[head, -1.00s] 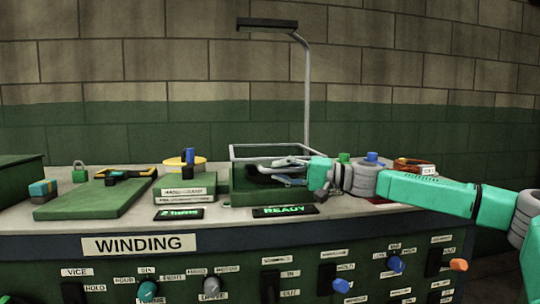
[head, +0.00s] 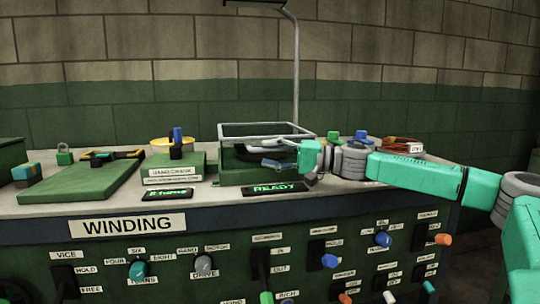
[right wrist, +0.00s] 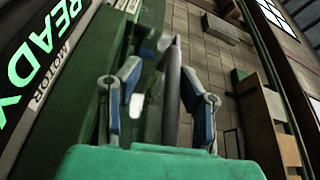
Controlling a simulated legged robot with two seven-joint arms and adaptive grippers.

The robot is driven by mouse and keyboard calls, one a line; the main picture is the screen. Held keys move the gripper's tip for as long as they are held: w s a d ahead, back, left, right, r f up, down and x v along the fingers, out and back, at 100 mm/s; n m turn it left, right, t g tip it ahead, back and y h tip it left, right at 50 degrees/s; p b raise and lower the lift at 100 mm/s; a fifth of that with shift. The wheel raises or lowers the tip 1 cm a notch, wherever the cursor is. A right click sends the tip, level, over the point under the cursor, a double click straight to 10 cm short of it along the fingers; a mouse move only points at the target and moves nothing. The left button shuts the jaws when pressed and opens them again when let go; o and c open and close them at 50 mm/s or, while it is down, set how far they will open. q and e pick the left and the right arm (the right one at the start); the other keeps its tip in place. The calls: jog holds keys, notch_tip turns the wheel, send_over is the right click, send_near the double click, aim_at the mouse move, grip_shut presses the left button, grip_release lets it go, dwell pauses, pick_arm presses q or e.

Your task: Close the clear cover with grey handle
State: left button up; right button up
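The clear cover (head: 262,137) shows in the head view as a pale grey rectangular frame above a green box (head: 236,174) on the bench. Its panel is hard to see, and I cannot tell its exact tilt. My right gripper (head: 274,155) reaches in from the right at the box's front right part, below the frame's top edge. In the right wrist view my right gripper (right wrist: 160,72) has its two blue-grey fingers apart. A grey bar (right wrist: 172,92) shows between them; I cannot tell if it is the handle. My left gripper is out of view.
A READY display (head: 275,188) lies before the box. A green block with labels (head: 174,178) and a large green board (head: 82,181) stand to the left. A lamp post (head: 296,75) rises behind. Green and blue knobs (head: 361,136) stand behind my right arm.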

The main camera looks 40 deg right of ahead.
jog(key=shift+s+r, duration=0.1)
jog(key=shift+r, duration=0.1)
jog(key=shift+s+d, duration=0.3)
jog(key=shift+s, duration=0.15)
jog(key=v, duration=1)
jog(key=shift+s+d+f, duration=0.2)
jog(key=shift+d+f, duration=0.05)
